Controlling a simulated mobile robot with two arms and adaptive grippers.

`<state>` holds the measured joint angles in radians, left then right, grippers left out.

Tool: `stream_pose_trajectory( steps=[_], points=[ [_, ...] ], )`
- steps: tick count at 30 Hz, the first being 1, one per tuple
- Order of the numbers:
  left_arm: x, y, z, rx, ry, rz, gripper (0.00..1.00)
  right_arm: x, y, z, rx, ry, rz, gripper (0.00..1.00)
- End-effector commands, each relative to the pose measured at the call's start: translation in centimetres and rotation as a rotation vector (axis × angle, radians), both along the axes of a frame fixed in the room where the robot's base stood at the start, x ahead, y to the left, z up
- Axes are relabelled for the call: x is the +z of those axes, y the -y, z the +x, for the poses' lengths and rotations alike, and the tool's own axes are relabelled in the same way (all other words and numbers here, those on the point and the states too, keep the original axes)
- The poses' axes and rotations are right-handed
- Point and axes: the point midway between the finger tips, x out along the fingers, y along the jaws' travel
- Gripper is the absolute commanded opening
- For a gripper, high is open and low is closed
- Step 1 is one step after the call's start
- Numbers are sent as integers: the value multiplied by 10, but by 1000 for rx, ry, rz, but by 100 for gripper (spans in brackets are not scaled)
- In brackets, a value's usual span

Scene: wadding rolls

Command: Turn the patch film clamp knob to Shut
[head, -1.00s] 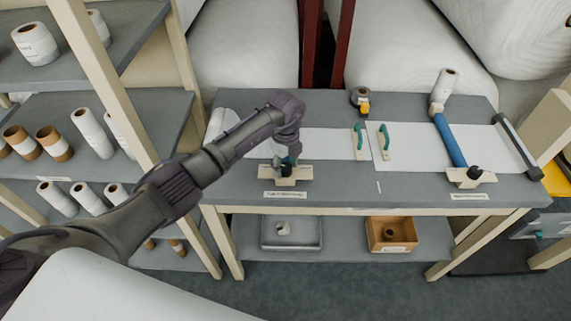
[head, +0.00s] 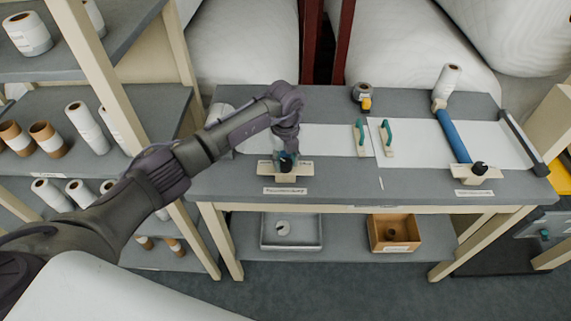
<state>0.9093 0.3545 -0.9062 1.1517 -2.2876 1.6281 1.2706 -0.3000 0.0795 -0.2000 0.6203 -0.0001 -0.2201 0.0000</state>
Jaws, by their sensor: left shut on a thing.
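A dark clamp knob (head: 286,166) sits on a cream base plate (head: 302,169) at the front left of the grey workbench, with a white label (head: 285,191) below it that is too small to read. My left gripper (head: 286,156) points down over the knob and is shut on it; the fingers and wrist hide most of the knob, so its turn angle cannot be told. A second black knob (head: 480,168) sits on a similar cream plate at the right, by a blue bar (head: 454,136). My right gripper is not in view.
White film (head: 330,139) lies across the bench (head: 400,187), with two green-handled pads (head: 387,137) on it and a tape dispenser (head: 362,95) behind. A grey tray (head: 264,243) and an orange-brown box (head: 376,234) stand on the lower shelf. Shelves of rolls stand left.

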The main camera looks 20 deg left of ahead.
Motion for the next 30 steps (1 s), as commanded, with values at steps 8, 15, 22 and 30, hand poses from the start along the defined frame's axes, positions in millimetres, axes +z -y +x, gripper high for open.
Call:
stream_pose_trajectory(
  steps=[8,15,22,30],
  points=[
    [-3,-1,2,-264,5,2,6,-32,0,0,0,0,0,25],
    [-3,-1,2,-492,4,2,6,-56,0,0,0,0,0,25],
    [-3,-1,1,-711,4,2,6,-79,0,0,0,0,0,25],
    [-3,-1,1,-966,4,2,6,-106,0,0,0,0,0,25]
  ],
)
